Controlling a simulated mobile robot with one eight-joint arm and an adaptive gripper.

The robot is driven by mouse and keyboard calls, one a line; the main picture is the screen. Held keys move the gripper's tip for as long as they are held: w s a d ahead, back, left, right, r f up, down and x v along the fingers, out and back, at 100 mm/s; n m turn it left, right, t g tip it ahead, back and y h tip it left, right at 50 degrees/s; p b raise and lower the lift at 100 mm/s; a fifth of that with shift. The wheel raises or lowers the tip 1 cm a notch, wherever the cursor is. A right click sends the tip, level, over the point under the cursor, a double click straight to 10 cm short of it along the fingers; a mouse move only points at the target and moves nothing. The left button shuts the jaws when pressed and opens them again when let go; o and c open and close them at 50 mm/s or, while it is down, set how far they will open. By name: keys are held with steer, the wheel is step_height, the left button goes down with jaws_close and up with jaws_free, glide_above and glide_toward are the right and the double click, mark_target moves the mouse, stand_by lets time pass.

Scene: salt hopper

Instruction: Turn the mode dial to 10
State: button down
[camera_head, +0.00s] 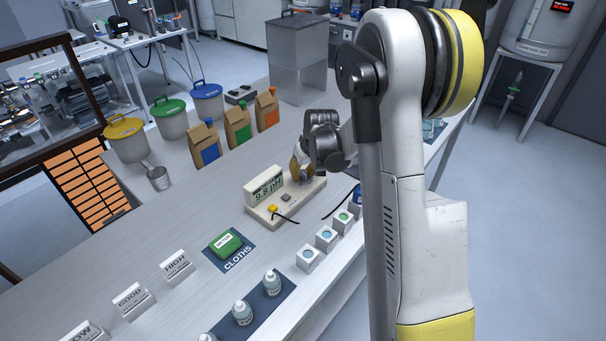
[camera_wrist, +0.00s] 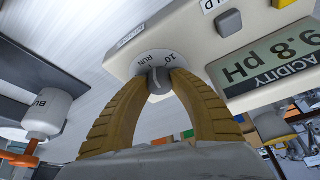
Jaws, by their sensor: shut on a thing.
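The pH meter (camera_head: 258,207) is a cream box on the bench with a raised display reading about 9.8 pH. Its display (camera_wrist: 265,62) also shows in the wrist view, upside down. The mode dial (camera_wrist: 157,82) is a small grey knob on a white disc marked "10" and "RUN". My gripper (camera_wrist: 158,75) has its tan fingertips closed on both sides of the knob. Which mark the knob points to I cannot tell. In the head view my gripper (camera_head: 300,172) is at the meter's far right end and hides the dial.
Small white boxes (camera_head: 326,236) stand to the right. Pouches (camera_head: 238,124) and lidded buckets (camera_head: 170,117) stand behind.

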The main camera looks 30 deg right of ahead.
mark_target(296, 188)
steer(key=m, duration=0.2)
steer(key=m+h, duration=0.1)
steer(key=m, duration=0.1)
steer(key=shift+a+m+h+b, duration=0.1)
steer(key=shift+m+h+b, duration=0.2)
steer(key=shift+b, duration=0.1)
steer(key=shift+m+g+h+b, duration=0.15)
steer(key=shift+m+g+h, duration=0.3)
steer(key=shift+m, duration=0.8)
steer(key=shift+m+g+h+b, duration=0.15)
steer(key=shift+m+g+h, duration=0.25)
steer(key=shift+m, duration=0.85)
steer(key=c, duration=1.1)
jaws_free()
steer(key=shift+o, duration=0.2)
steer(key=v, duration=1.2)
steer(key=shift+w, duration=0.15)
